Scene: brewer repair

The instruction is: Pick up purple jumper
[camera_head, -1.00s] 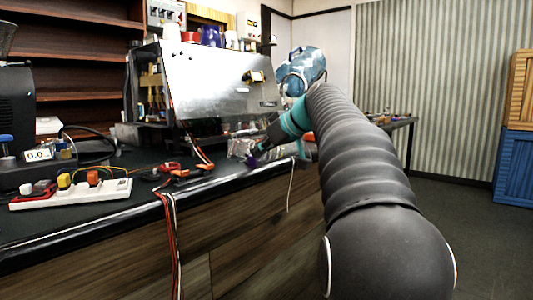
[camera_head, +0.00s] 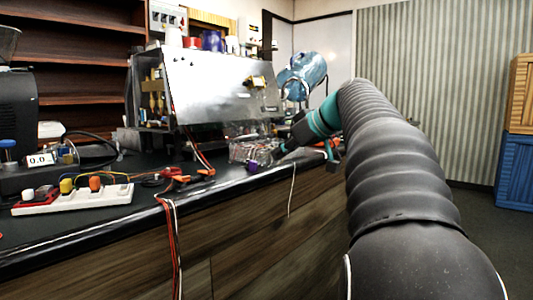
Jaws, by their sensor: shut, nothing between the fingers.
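A small purple piece, which looks like the purple jumper (camera_head: 253,164), lies on the dark counter near its front edge. It is beside a clear box of parts (camera_head: 250,150). My gripper (camera_head: 287,146), dark with a teal band behind it, is to the right of the purple piece and apart from it. It is shut, with nothing seen between the fingers. The fingertips are small and partly lost against the clutter.
The metal brewer housing (camera_head: 220,88) stands behind the counter items. Orange and red clip leads (camera_head: 180,174) lie to the left, with wires hanging over the front edge. A white power strip (camera_head: 75,198) is at the far left.

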